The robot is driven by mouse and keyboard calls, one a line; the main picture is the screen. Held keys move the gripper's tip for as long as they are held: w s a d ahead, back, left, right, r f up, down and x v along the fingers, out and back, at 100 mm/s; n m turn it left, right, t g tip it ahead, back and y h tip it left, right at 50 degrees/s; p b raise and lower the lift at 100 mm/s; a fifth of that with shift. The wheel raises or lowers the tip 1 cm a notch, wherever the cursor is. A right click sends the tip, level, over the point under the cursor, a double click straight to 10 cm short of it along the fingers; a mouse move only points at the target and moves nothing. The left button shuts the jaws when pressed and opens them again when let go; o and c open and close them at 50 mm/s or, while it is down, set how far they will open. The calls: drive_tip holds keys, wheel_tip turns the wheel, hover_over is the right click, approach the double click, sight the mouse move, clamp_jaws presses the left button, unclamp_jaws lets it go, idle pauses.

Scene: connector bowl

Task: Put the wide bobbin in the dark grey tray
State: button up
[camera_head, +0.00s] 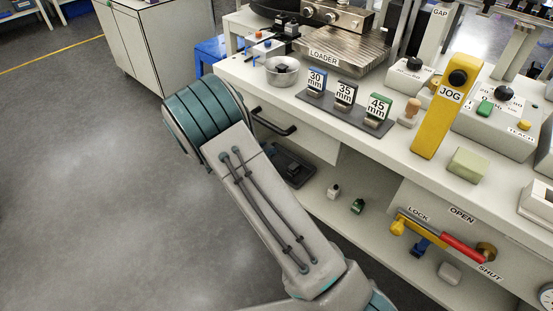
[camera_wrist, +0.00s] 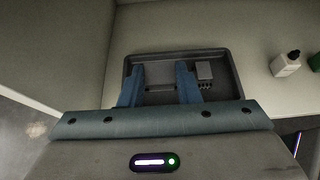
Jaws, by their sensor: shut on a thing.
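The dark grey tray (camera_wrist: 232,88) lies on the lower shelf in the wrist view, below my fingers. It also shows in the head view (camera_head: 309,176), partly hidden by my arm. My gripper (camera_wrist: 159,82) has its two blue fingers over the left and middle of the tray. They are shut on a dark grey thing (camera_wrist: 160,75), taken to be the wide bobbin, which hardly stands out from the tray floor. Whether it touches the tray I cannot tell. My gripper is not visible in the head view.
A grey block-like part (camera_wrist: 204,71) sits in the tray, right of my fingers. A small white bottle (camera_wrist: 286,64) stands on the shelf to the right. A cabinet wall (camera_wrist: 50,45) rises at the left. The counter with a drawer handle (camera_head: 272,122) overhangs the shelf.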

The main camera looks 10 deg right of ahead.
drive_tip(key=shift+w+d+f, duration=0.15)
drive_tip(key=shift+w+d, duration=0.6)
drive_tip(key=shift+d, duration=0.3)
drive_tip(key=shift+w+d+f+b, duration=0.1)
drive_tip(key=shift+f+b, duration=0.2)
drive_tip(key=shift+f, duration=0.3)
drive_tip(key=shift+w+d+f+b, duration=0.1)
drive_tip(key=shift+f+b, duration=0.15)
drive_tip(key=shift+f, duration=0.35)
drive_tip(key=f, duration=0.1)
drive_tip(key=f+b, duration=0.1)
drive_tip(key=d+f, duration=0.1)
drive_tip(key=shift+w+f, duration=0.1)
drive_tip(key=shift+w, duration=0.25)
drive_tip(key=shift+w+d+g+y, duration=0.2)
drive_tip(key=shift+g+y, duration=0.1)
drive_tip(key=shift+y, duration=0.2)
drive_tip(key=shift+d+r+y, duration=0.15)
drive_tip(key=shift+r+y, duration=0.1)
drive_tip(key=shift+y, duration=0.05)
drive_tip(key=shift+w+d+g+y, duration=0.15)
drive_tip(key=shift+g+y, duration=0.35)
drive_tip(key=shift+g, duration=0.1)
drive_tip(key=shift+f+b, duration=0.5)
drive_tip(key=shift+f, duration=0.35)
